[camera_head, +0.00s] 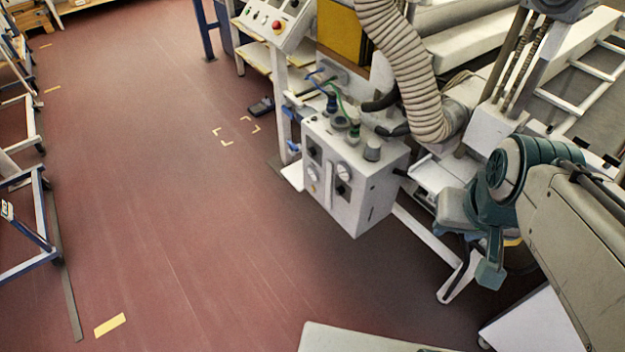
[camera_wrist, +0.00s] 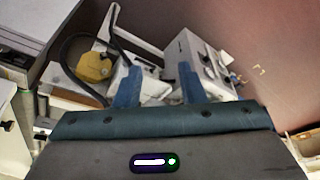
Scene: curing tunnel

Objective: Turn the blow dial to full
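A white control box (camera_head: 350,180) stands low beside the machine in the head view. Its front face carries two round gauges and dark knobs, an upper one (camera_head: 313,149) and a lower one (camera_head: 341,188). I cannot tell which is the blow dial or read its setting. My gripper (camera_wrist: 158,76) is open and empty, its two blue fingers spread in the wrist view. In the head view it hangs to the right of the box, apart from it. The box also shows in the wrist view (camera_wrist: 208,66), beyond the right finger, with its knob face seen edge-on.
A ribbed hose (camera_head: 405,70) and short tubes rise above the box. A panel with a red button (camera_head: 277,26) stands behind. White machine frame bars lie between box and gripper. The red floor (camera_head: 180,180) left of the box is open.

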